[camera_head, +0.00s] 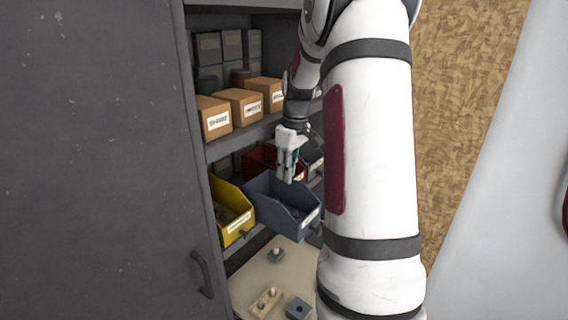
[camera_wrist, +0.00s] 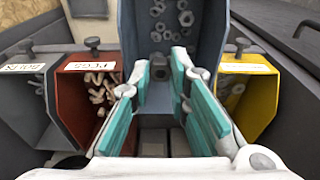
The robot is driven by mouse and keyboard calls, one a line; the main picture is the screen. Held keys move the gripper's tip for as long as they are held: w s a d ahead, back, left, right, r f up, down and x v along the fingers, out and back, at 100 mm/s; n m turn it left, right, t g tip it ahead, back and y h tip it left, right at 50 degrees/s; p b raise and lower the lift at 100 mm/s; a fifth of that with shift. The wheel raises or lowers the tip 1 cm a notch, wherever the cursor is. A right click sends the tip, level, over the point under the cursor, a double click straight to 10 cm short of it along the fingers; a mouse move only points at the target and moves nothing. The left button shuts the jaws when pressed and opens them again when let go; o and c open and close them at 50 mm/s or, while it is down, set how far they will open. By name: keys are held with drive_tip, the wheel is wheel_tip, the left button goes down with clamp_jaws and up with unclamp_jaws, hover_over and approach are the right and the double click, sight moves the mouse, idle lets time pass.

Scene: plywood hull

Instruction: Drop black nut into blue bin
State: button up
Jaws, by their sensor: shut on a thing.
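The blue bin (camera_head: 268,207) stands on the shelf in the head view, between a yellow and a red bin. In the wrist view the blue bin (camera_wrist: 128,28) is straight ahead, with several light grey nuts inside. My gripper (camera_head: 287,178) points down over the bin's opening in the head view. In the wrist view the teal-padded fingers of my gripper (camera_wrist: 160,72) are shut on a small dark piece, the black nut (camera_wrist: 158,70). The fingers partly hide the nut, and its shape is hard to make out.
The yellow bin (camera_head: 232,222) and red bin (camera_head: 262,160) flank the blue one closely. Cardboard boxes (camera_head: 240,105) stand on the shelf above. A grey cabinet door (camera_head: 100,160) is at left. A pale board (camera_head: 245,280) with small parts lies below.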

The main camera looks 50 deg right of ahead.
drive_tip(key=shift+f+b, duration=0.45)
drive_tip(key=shift+f, duration=0.7)
drive_tip(key=shift+s, duration=0.1)
drive_tip(key=o, duration=0.9)
drive_tip(key=r, duration=0.4)
drive_tip(key=s+r, duration=0.1)
drive_tip(key=r, duration=0.7)
drive_tip(key=shift+s+d, duration=0.1)
drive_tip(key=shift+s, duration=0.15)
